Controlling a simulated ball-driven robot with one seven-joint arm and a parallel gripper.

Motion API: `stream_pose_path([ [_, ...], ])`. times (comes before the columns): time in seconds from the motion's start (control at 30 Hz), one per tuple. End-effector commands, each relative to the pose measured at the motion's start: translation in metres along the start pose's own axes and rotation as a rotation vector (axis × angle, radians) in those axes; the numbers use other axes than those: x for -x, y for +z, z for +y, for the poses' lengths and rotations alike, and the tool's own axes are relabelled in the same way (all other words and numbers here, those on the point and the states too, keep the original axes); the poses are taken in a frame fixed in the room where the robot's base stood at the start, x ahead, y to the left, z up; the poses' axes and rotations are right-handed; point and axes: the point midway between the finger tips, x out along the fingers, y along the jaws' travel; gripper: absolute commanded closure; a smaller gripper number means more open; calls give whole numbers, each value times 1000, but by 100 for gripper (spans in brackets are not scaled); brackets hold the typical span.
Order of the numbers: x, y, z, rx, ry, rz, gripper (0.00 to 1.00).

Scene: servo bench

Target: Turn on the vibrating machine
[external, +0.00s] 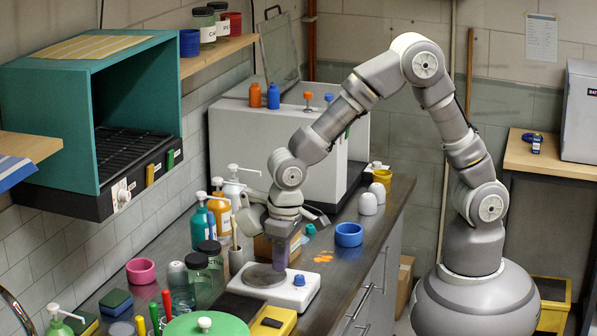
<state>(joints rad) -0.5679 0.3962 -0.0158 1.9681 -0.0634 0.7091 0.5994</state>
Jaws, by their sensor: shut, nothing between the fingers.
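The vibrating machine appears to be the low white device (314,289) on the dark bench, with a round grey plate (264,276) on top and a small blue knob or button (299,280) at its right side. My gripper (281,258) points down just above and behind the plate, left of the blue knob. It looks shut. A purple-grey upright shape shows at the fingers, and I cannot tell whether it is part of them. I cannot tell whether the fingertips touch the machine.
A blue ring-shaped bowl (348,234) is behind right of the machine. Dark-lidded jars (209,262) and bottles crowd its left. A green round lid (205,330) and a yellow box (272,322) lie in front. A large white box (262,150) stands behind. Bench space right of the machine is clear.

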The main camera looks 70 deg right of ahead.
Motion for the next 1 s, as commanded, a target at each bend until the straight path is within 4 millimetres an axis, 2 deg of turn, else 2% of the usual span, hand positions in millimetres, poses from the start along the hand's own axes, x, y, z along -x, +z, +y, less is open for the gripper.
stream_pose_path([
  [0.33,-6,-8,-2,0,-5,40,100],
  [0.73,-1,-12,-1,-1,-4,56,100],
  [0.87,-11,-12,-1,-1,-3,54,100],
  [1.0,-36,-13,-1,-2,-2,52,100],
])
